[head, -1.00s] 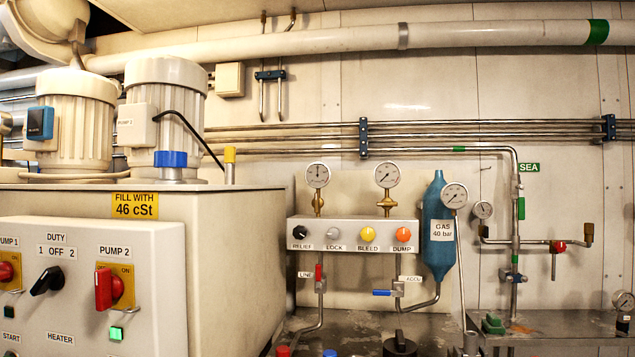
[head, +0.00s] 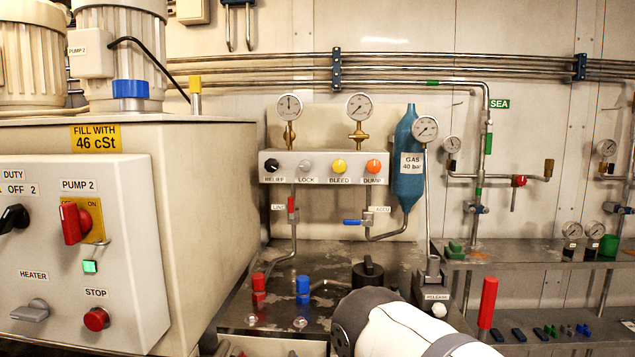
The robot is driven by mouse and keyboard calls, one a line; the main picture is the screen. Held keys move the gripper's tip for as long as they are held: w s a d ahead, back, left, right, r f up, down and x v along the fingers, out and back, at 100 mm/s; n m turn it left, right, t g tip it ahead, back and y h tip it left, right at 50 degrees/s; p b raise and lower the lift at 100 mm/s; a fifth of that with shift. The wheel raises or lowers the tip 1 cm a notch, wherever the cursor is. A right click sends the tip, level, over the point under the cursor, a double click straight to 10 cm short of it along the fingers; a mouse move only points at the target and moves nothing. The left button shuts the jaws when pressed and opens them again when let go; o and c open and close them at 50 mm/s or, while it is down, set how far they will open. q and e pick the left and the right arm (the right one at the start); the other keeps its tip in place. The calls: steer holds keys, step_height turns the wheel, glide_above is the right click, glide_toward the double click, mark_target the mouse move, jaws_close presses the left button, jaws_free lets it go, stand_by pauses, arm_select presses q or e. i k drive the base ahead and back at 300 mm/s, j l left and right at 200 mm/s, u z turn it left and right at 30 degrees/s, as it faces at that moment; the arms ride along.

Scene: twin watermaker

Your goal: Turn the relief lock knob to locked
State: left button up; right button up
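The relief lock knob (head: 305,165) is a small grey knob above the LOCK label on a white valve panel (head: 264,172). It sits between the black RELIEF knob (head: 272,165) and the yellow BLEED knob (head: 339,166), with the orange DUMP knob (head: 373,166) at the right. The lock knob's exact turn is too small to tell. One of my arms shows as a white and dark grey link at the bottom, below the panel and apart from it. Neither gripper is in view.
Pressure gauges (head: 360,106) stand on top of the panel. A blue gas bottle (head: 408,160) is right of it. The control cabinet (head: 130,255) fills the left. Red (head: 259,290) and blue (head: 303,288) fittings stand on the bench below. The space directly before the panel looks clear.

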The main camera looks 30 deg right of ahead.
mark_target(304, 165)
steer(key=l+z, duration=0.3)
steer(key=l, duration=0.95)
steer(key=k, duration=0.05)
